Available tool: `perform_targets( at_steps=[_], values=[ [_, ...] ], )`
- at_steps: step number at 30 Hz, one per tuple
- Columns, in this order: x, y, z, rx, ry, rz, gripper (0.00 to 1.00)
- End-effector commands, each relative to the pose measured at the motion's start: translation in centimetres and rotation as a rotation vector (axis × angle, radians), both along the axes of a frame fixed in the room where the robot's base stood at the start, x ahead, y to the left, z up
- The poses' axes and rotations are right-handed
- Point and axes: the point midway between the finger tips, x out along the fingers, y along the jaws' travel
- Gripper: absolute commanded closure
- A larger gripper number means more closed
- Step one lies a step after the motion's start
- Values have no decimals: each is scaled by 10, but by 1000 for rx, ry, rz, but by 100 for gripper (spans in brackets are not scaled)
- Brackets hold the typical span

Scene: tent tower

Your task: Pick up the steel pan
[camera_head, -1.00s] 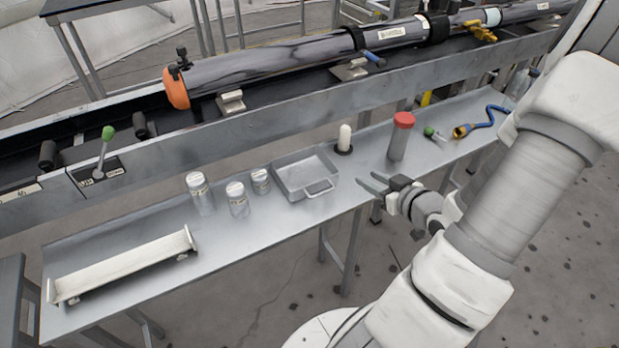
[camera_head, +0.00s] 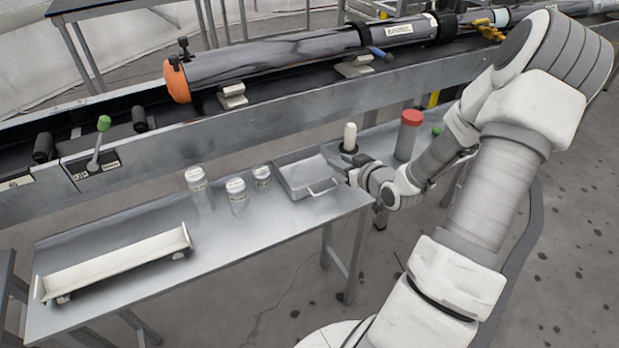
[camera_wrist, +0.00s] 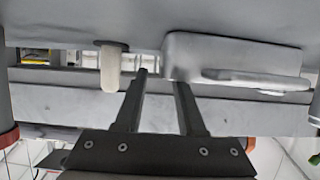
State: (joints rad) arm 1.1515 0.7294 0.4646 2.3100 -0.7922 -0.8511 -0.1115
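The steel pan (camera_head: 300,177) is a shallow square metal tray with a loop handle (camera_head: 322,187) on its near side. It sits on the grey metal bench, right of the glass jars. My gripper (camera_head: 344,168) is at the pan's right side, with its fingers pointing toward it. In the wrist view the pan (camera_wrist: 225,52) appears upside down beyond the fingertips, its handle (camera_wrist: 255,77) sticking out to the right. The two fingers (camera_wrist: 161,78) are apart with nothing between them. Whether a fingertip touches the pan's side cannot be told.
Several lidded glass jars (camera_head: 238,197) stand left of the pan. A white cylinder on a dark base (camera_head: 349,138) stands close behind my gripper. A red-capped container (camera_head: 408,136) is farther right. A cream tray (camera_head: 115,266) lies at the bench's left. A long tube (camera_head: 275,66) lies behind.

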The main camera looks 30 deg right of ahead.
Motion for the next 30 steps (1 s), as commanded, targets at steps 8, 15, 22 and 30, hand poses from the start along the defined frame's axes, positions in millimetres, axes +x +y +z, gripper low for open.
perform_targets(
  at_steps=[8, 15, 22, 30],
  values=[
    [26, 2, -12, 0, 1, 1, 61],
    [26, 2, -12, 0, 1, 0, 68],
    [26, 2, -12, 0, 0, 0, 100],
    [26, 2, -12, 0, 0, 0, 100]
  ],
)
